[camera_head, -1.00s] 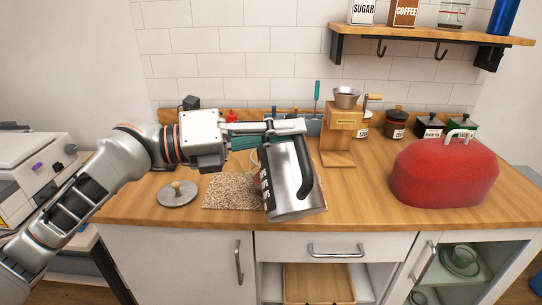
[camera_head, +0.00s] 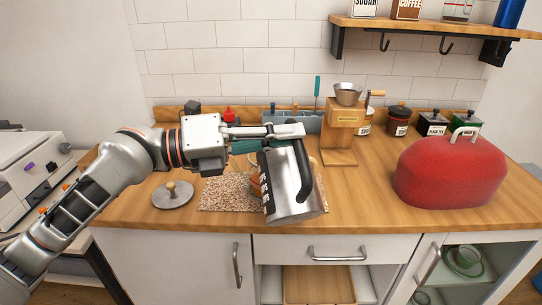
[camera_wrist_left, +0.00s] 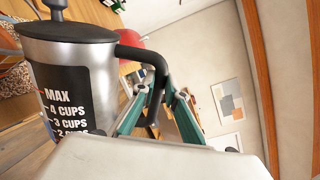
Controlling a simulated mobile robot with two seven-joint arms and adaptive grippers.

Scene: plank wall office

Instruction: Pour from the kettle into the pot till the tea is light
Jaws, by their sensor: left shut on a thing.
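The kettle (camera_head: 285,188) is a silver cylinder with a black handle, held above the counter's front and tilted in the head view. The left wrist view shows its dark lid and black cup scale, with the kettle (camera_wrist_left: 98,62) on the left. My left gripper (camera_head: 292,132) is shut on the handle; its green fingers (camera_wrist_left: 152,108) show around it in the wrist view. An orange-brown vessel (camera_head: 255,183), perhaps the pot, is mostly hidden behind the kettle. Its inside and any tea are not visible. My right gripper is not in view.
A speckled mat (camera_head: 225,194) lies under the kettle, with a round grey lid (camera_head: 173,194) to its left. A wooden grinder (camera_head: 343,130) stands behind right. A large red appliance (camera_head: 450,175) is at right. Counter between mat and appliance (camera_head: 360,200) is clear.

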